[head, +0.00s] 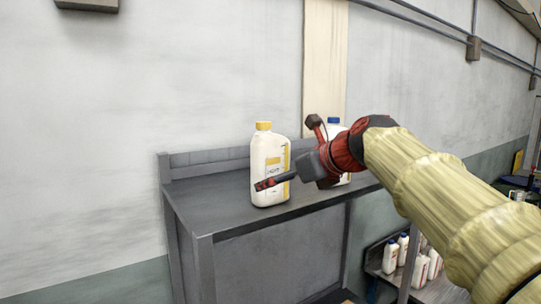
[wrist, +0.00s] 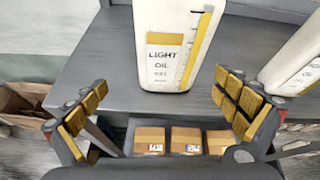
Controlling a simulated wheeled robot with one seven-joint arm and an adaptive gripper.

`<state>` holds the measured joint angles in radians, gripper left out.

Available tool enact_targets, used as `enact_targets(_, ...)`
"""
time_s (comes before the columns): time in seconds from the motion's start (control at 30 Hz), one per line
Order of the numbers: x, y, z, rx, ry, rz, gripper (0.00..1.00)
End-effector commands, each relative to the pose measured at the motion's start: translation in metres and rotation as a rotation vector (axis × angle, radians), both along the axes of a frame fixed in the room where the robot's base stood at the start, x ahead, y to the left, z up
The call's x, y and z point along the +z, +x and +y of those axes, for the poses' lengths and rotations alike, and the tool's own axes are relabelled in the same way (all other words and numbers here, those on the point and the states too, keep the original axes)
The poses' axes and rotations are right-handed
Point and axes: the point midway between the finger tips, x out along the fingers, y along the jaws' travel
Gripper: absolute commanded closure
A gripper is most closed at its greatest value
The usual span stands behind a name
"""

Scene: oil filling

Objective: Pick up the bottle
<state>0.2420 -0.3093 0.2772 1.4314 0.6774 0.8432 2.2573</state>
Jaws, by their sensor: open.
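A white bottle with a yellow cap (head: 268,160) stands upright on the dark grey bench (head: 232,222). In the wrist view the bottle (wrist: 168,68), labelled "LIGHT OIL", rises ahead of the fingers, its top cut off. My gripper (wrist: 160,108) is open, its yellow-padded fingers apart on either side below the bottle, with nothing between them. In the head view my gripper (head: 275,181) overlaps the front of the bottle; whether it touches cannot be told. A second white bottle with a blue cap (head: 334,127) stands to the right, mostly hidden behind my gripper; it also shows in the wrist view (wrist: 296,62).
The bench has a raised back edge (head: 205,162) against the wall. Its left part is clear. Several white bottles (head: 405,255) stand on a lower shelf at right. Small cardboard boxes (wrist: 186,140) lie below the bench top in the wrist view.

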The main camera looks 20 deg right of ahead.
Motion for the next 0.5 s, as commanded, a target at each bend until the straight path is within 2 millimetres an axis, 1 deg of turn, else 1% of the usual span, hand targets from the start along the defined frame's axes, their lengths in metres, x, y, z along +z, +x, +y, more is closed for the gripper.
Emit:
enact_targets(0.03,0.014,0.005,-0.002,-0.019,0.038,0.002,0.01)
enact_targets(0.1,0.021,0.009,-0.004,-0.039,0.081,0.004,0.01)
enact_targets(0.17,0.024,0.013,-0.004,-0.047,0.100,0.005,0.01)
enact_targets(0.4,0.014,0.033,0.002,-0.051,0.111,0.008,0.01)
enact_targets(0.5,0.012,0.039,0.003,-0.051,0.108,0.007,0.01)
